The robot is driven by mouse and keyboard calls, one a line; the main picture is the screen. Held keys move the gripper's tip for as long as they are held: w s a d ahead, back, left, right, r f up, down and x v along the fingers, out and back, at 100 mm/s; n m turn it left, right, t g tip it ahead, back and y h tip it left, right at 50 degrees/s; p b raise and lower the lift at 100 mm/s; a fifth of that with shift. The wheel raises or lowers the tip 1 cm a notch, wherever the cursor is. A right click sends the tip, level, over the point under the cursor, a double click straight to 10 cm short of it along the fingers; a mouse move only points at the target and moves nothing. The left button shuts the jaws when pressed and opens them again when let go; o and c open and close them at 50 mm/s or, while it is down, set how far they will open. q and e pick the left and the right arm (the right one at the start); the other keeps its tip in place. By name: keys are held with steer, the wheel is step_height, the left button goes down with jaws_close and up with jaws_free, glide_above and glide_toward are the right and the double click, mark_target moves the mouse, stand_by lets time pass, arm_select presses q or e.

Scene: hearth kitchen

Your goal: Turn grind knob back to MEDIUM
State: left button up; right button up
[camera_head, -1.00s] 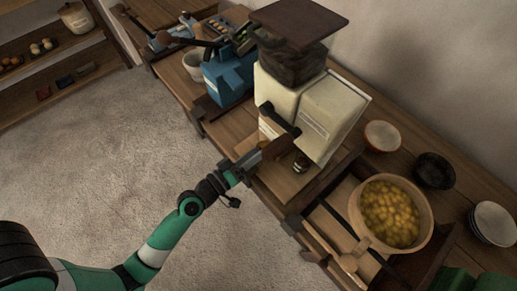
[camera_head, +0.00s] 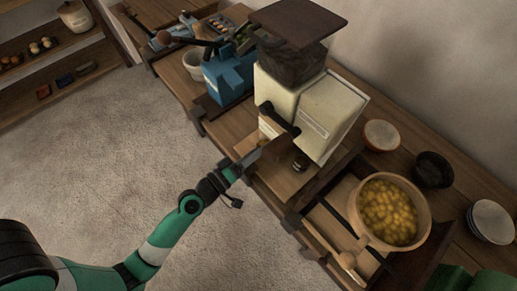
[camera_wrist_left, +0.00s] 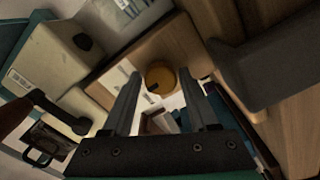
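The cream grinder (camera_head: 318,115) stands on the wooden counter with a dark brown hopper on top. In the left wrist view a round brass-coloured knob (camera_wrist_left: 160,77) with a small dark mark at its lower left sits between and beyond the fingertips. I cannot read any setting label beside it. My left gripper (camera_wrist_left: 162,88) is open, its two fingers apart on either side of the knob in the picture; contact cannot be made out. In the head view the left gripper (camera_head: 254,155) is at the grinder's front, low down. My right gripper is not in view.
A blue machine (camera_head: 228,72) stands left of the grinder. To the right are a pot of yellow pieces (camera_head: 388,212), a wooden spoon (camera_head: 347,262), a black bowl (camera_head: 434,170) and a small reddish bowl (camera_head: 382,135). The floor at left is clear.

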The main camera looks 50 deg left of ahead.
arm_select(q)
steer(key=shift+o, duration=1.1)
steer(key=shift+s+f, duration=0.1)
steer(key=shift+s, duration=0.2)
steer(key=s+b, duration=0.4)
steer(key=s, duration=0.7)
steer(key=shift+d, duration=0.1)
